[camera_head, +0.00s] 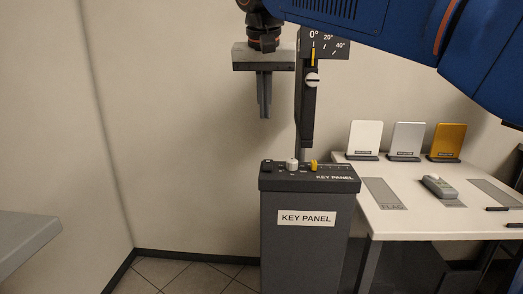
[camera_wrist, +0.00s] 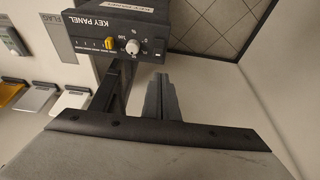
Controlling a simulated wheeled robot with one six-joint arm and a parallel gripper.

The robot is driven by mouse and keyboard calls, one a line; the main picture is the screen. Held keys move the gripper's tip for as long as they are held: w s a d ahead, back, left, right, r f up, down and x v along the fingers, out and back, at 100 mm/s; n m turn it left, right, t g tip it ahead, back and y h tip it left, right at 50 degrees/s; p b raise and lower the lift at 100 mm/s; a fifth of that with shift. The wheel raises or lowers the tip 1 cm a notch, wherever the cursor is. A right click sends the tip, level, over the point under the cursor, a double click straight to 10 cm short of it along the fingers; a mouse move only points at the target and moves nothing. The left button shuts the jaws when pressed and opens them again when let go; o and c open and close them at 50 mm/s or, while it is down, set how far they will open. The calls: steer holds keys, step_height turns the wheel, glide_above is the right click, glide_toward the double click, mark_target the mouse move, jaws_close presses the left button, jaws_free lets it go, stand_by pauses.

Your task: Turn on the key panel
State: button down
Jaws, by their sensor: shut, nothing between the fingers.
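The key panel (camera_head: 310,178) is a dark box on a grey pedestal labelled KEY PANEL (camera_head: 306,218). Its top has a white knob (camera_head: 292,164), a yellow slider (camera_head: 314,165) beside a scale, and a small dark part at the left end. In the wrist view the panel (camera_wrist: 125,35) shows upside down, with the white knob (camera_wrist: 134,46) and the yellow slider (camera_wrist: 108,43). My gripper (camera_head: 265,112) is shut and empty, pointing down, above and left of the panel and apart from it. Its fingers also show in the wrist view (camera_wrist: 161,80).
A dark post with a tilt scale (camera_head: 325,45) rises behind the panel. A white table (camera_head: 400,222) at the right holds white, silver and gold cards (camera_head: 408,139) on stands and a grey handheld device (camera_head: 438,186). A grey surface (camera_head: 25,240) is at the left edge.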

mark_target(266, 161)
stand_by(0.3)
steer(key=x, duration=1.4)
steer(key=shift+w+f+g, duration=0.35)
steer(key=shift+g, duration=0.05)
steer(key=shift+s, duration=0.1)
steer(key=shift+s+r, duration=0.1)
steer(key=shift+s, duration=0.05)
steer(key=shift+s+r, duration=0.1)
steer(key=shift+s, duration=0.55)
